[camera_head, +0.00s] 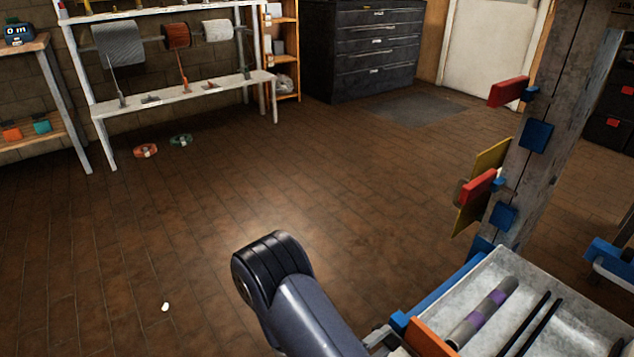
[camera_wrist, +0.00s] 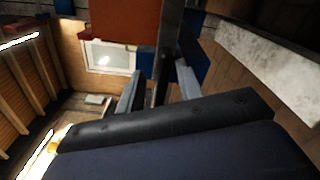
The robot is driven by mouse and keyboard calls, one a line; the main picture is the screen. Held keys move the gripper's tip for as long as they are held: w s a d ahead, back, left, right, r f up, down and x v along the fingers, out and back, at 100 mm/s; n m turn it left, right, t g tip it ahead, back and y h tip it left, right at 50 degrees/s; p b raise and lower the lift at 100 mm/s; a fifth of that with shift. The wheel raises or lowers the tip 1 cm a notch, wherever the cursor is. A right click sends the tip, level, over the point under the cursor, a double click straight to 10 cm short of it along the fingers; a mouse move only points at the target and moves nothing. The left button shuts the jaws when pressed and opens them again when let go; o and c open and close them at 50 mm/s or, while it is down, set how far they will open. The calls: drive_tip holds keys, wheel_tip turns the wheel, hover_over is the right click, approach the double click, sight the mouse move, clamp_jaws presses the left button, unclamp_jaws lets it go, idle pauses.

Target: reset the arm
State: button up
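My arm (camera_head: 305,310) shows in the head view as a dark rounded joint and a grey-blue link running down to the bottom edge. My gripper (camera_wrist: 160,70) shows in the wrist view as two grey fingers standing apart, so it is open. A dark upright bar shows between or behind the fingers; I cannot tell its depth, and no grip on it is visible. Beyond the fingers are an orange block (camera_wrist: 122,22) and blue parts (camera_wrist: 200,65). In the head view the fingertips are not clearly visible.
A grey tray (camera_head: 590,325) with blue and orange edges (camera_head: 428,340) holds a grey-purple cylinder (camera_head: 485,312) and dark rods (camera_head: 530,322). Behind it stands a post (camera_head: 545,140) with coloured blocks. The brown floor (camera_head: 130,240) is mostly clear; two small coils (camera_head: 145,151) (camera_head: 181,140) lie near the rack.

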drive_tip(key=shift+r+n+p, duration=0.1)
drive_tip(key=shift+n+p, duration=0.4)
drive_tip(key=shift+n, duration=0.5)
